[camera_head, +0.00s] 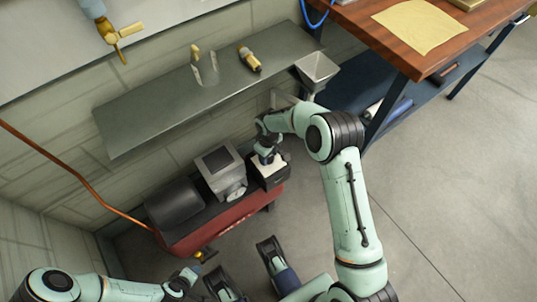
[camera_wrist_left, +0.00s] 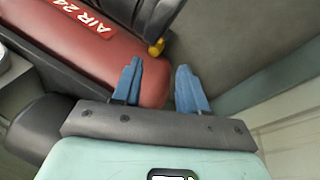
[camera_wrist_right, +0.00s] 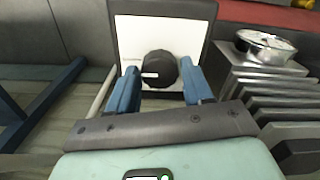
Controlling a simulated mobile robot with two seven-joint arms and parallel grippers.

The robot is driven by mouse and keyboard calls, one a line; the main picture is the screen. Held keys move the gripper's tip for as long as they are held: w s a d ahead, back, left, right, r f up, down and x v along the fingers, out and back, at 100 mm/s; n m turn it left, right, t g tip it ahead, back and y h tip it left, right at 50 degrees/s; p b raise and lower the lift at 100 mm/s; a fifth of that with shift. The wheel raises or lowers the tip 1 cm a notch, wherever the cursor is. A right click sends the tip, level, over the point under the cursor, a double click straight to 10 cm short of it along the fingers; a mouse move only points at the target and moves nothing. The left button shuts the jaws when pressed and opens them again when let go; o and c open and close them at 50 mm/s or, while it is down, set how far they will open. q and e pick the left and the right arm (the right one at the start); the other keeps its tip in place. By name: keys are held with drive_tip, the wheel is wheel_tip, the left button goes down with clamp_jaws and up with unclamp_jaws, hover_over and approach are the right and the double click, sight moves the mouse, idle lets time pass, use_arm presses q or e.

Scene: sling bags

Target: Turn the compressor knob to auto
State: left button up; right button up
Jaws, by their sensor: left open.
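The compressor has a red tank (camera_head: 225,223), also close in the left wrist view (camera_wrist_left: 85,45), and a black-framed box with a white panel (camera_wrist_right: 140,38). A round black knob (camera_wrist_right: 160,66) sits on this panel; its white mark points left in the right wrist view. Panel lettering is too small to read. My right gripper (camera_head: 268,157) is at the panel, fingers open on either side of the knob; contact is unclear. The gripper hides the knob in the head view. My left gripper (camera_wrist_left: 158,66) is open and empty near the red tank.
A pressure gauge (camera_wrist_right: 266,45) and grey finned block (camera_wrist_right: 262,92) adjoin the panel. A yellow valve (camera_head: 204,256) is at the tank's front. A metal shelf (camera_head: 160,110) hangs above, and a wooden workbench (camera_head: 380,50) stands right. The floor at right is clear.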

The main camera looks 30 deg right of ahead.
drive_tip(key=shift+o, duration=1)
use_arm(q)
drive_tip(key=s+d+r+g+p, duration=0.1)
drive_tip(key=s+d+r+p, duration=0.1)
drive_tip(key=s+r+p, duration=0.1)
drive_tip(key=shift+s+d+r+g+h, duration=0.2)
drive_tip(key=shift+s+g+h, duration=0.1)
drive_tip(key=shift+s, duration=0.55)
use_arm(e)
wheel_tip(320, 180, up, 13)
drive_tip(key=shift+r, duration=0.2)
